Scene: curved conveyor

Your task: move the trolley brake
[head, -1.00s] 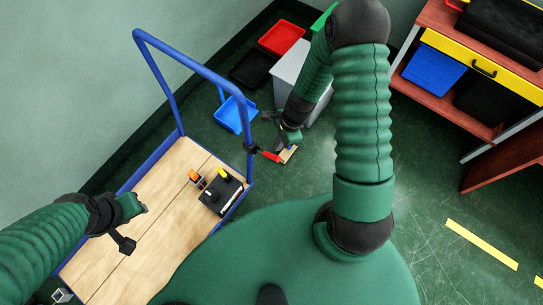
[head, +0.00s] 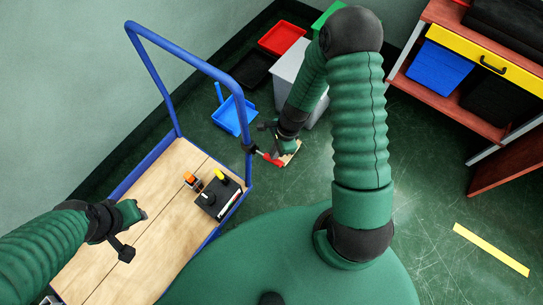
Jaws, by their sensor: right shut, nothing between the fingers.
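The trolley has a wooden deck (head: 160,200) and a blue tube handle (head: 190,62). The brake looks like the red lever (head: 272,160) on a black clamp at the foot of the handle's right post. My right gripper (head: 280,152) reaches down beside this lever from above. It is shut with nothing in it; whether it touches the lever is too small to tell. My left gripper (head: 135,228) hangs over the deck at the left, apart from everything; its fingers are not clear.
A black box with a yellow knob (head: 217,197) and an orange item (head: 192,181) sit on the deck. A blue dustpan (head: 234,115), a grey bin (head: 296,72) and a red tray (head: 283,38) stand behind. A red-brown workbench (head: 450,105) is at the right.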

